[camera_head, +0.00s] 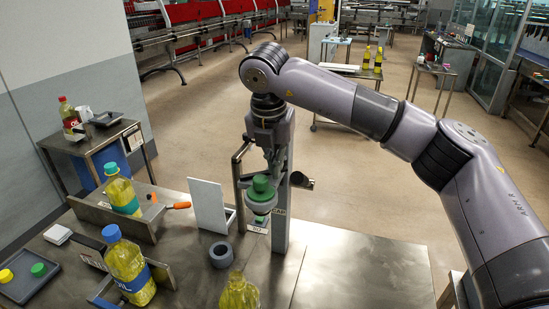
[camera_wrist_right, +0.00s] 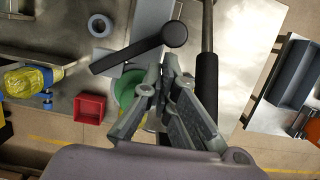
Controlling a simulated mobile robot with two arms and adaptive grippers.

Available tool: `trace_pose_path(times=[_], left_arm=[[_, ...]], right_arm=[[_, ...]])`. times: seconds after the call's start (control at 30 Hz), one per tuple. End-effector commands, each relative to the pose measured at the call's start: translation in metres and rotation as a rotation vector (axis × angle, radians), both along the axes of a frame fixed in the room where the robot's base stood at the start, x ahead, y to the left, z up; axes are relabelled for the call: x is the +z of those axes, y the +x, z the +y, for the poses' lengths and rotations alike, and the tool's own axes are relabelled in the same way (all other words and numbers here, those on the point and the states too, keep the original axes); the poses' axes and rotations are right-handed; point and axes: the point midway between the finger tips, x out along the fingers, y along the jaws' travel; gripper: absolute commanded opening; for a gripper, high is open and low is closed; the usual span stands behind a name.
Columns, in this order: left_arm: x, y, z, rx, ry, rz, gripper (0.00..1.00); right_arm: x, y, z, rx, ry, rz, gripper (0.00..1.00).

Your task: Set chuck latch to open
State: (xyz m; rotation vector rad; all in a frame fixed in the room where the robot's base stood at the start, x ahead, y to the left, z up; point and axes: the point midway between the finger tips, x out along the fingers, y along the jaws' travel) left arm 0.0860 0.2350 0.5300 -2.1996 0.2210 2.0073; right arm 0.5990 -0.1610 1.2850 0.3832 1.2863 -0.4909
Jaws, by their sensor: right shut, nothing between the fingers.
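A black knob-like part (camera_head: 302,181) shows right of the post in the head view. My right gripper (camera_head: 275,160) is shut and empty, just above the chuck; its fingers (camera_wrist_right: 158,82) cover part of it in the wrist view. Contact with the lever cannot be told. My left gripper is not in view.
A long handle with a black grip (camera_wrist_right: 207,75) stands close beside my right fingers. The table right of the post (camera_head: 360,270) is clear.

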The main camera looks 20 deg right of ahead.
Motion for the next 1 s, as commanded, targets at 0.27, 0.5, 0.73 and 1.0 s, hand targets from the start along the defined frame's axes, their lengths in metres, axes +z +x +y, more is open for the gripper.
trace_pose_path(times=[0.27,0.5,0.73,1.0], left_arm=[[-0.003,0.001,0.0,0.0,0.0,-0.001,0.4],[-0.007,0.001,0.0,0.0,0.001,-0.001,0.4],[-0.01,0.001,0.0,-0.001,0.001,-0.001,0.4],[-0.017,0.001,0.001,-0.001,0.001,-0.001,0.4]], right_arm=[[-0.001,0.001,-0.001,0.018,0.001,0.0,0.0],[0.0,0.004,-0.002,0.063,0.001,0.0,0.0],[0.0,0.007,-0.003,0.101,0.0,0.0,0.0],[-0.001,0.012,-0.005,0.179,0.001,0.001,0.0]])
